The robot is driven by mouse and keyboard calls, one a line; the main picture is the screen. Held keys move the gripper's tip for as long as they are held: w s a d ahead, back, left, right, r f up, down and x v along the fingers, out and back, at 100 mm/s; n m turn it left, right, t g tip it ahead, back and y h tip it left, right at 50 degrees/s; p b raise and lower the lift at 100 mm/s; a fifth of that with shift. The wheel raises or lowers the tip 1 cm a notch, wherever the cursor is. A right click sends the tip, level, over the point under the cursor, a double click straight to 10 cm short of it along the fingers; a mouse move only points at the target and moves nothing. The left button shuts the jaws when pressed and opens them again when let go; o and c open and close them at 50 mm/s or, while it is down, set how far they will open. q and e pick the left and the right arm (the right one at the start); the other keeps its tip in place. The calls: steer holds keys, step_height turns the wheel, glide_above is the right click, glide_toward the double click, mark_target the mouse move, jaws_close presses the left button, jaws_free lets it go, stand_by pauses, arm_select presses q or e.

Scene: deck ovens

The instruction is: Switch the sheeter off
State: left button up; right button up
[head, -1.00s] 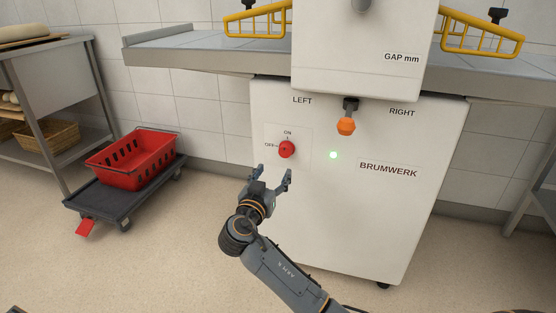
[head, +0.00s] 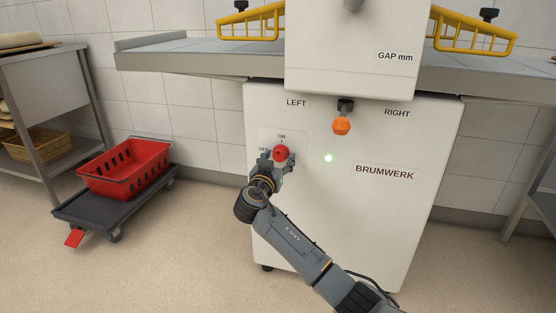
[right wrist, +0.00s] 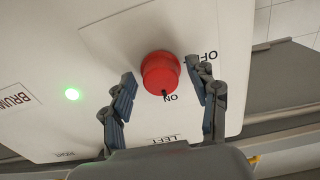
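The sheeter (head: 350,215) is a white cabinet with a red round knob (head: 281,152) on its front panel. The knob also shows in the right wrist view (right wrist: 160,72), where its dark mark points at ON. The OFF label (right wrist: 198,58) is to one side of it. A green lamp (head: 328,158) on the sheeter is lit. My right gripper (head: 278,157) is at the knob. In the right wrist view its open fingers stand on either side of the knob, with small gaps seen. My left gripper is not in view.
An orange knob (head: 341,126) hangs under the sheeter's upper housing, above and right of the red knob. A red crate (head: 126,168) sits on a dark wheeled dolly (head: 75,209) at the left. A shelf rack (head: 60,130) stands at the far left.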

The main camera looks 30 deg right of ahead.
steer(key=c, duration=0.9)
steer(key=shift+c, duration=0.2)
